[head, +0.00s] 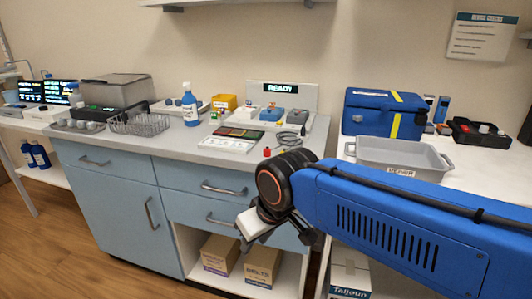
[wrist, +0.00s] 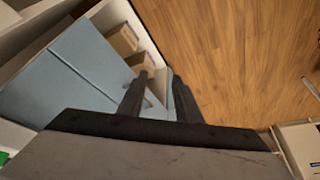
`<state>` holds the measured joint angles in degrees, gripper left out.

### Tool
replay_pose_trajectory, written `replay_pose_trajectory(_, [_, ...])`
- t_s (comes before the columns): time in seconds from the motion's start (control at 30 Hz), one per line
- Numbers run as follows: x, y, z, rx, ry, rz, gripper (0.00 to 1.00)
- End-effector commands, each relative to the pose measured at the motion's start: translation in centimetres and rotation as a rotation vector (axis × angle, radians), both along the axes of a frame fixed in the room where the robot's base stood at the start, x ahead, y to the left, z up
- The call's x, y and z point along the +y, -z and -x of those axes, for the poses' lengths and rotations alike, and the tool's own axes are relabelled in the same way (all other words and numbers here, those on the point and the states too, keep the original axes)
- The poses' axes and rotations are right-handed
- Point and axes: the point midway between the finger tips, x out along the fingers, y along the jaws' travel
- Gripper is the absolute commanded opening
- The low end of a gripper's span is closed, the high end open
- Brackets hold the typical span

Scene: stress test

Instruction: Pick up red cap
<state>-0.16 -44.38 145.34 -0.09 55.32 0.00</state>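A small red object (head: 267,152), likely the red cap, sits on the grey counter top near its front edge, just left of my arm's wrist joint. It is too small to make out in detail, and I do not see it in the wrist view. My gripper (head: 250,232) hangs in front of the cabinet drawers, below the counter top and apart from the red object. In the wrist view my gripper (wrist: 159,75) shows two dark fingers with a gap between them, open and empty.
The counter (head: 180,140) holds a blue-capped bottle (head: 190,108), a wire rack (head: 139,125) and a flat tray (head: 228,143). A grey bin (head: 398,152) and blue case (head: 382,115) stand right, behind my arm. Cardboard boxes (head: 262,268) sit on the low shelf.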

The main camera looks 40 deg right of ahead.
Motion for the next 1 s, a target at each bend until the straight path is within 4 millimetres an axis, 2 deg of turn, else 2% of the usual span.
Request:
replay_pose_trajectory(0.27, [0.0,0.0,0.0,0.000,0.000,0.000,0.31])
replay_pose_trajectory(0.3, [0.0,0.0,0.0,0.000,0.000,0.000,0.38])
replay_pose_trajectory(0.33, [0.0,-0.1,0.0,0.001,0.002,-0.001,0.40])
replay_pose_trajectory(0.47, [-0.4,-1.4,-0.8,0.015,0.045,-0.013,0.40])
replay_pose_trajectory(0.57, [-1.1,-4.1,-2.4,0.040,0.135,-0.038,0.40])
replay_pose_trajectory(0.67, [-2.3,-7.6,-4.4,0.078,0.263,-0.073,0.40])
replay_pose_trajectory(0.8, [-4.3,-12.6,-7.3,0.129,0.456,-0.122,0.40])
replay_pose_trajectory(1.0, [-7.6,-19.0,-11.1,0.200,0.734,-0.184,0.40])
